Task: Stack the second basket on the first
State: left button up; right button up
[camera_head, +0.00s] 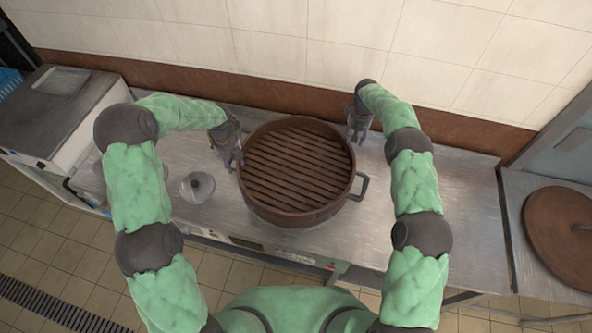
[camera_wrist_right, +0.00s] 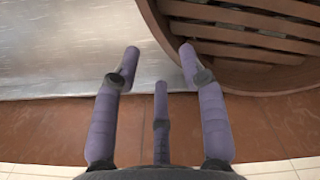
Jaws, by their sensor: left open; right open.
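A round brown steamer basket (camera_head: 298,165) with a slatted floor stands on the steel counter. A grey loop handle (camera_head: 361,187) sticks out at its right side. I cannot tell whether a second basket or a pot is beneath it. My left gripper (camera_head: 233,162) is open at the basket's left rim, its fingertips close to the wall. My right gripper (camera_head: 355,136) is open beside the basket's far right rim. In the right wrist view, the open fingers (camera_wrist_right: 160,50) point over the counter, and the basket (camera_wrist_right: 240,45) is at the right finger; contact is unclear.
The steel counter (camera_head: 440,220) is clear to the right of the basket. A small metal lid (camera_head: 197,187) lies on the left. A round brown lid (camera_head: 565,238) rests on the far right surface. A tiled wall (camera_head: 300,40) closes off the back.

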jog(key=shift+r, duration=2)
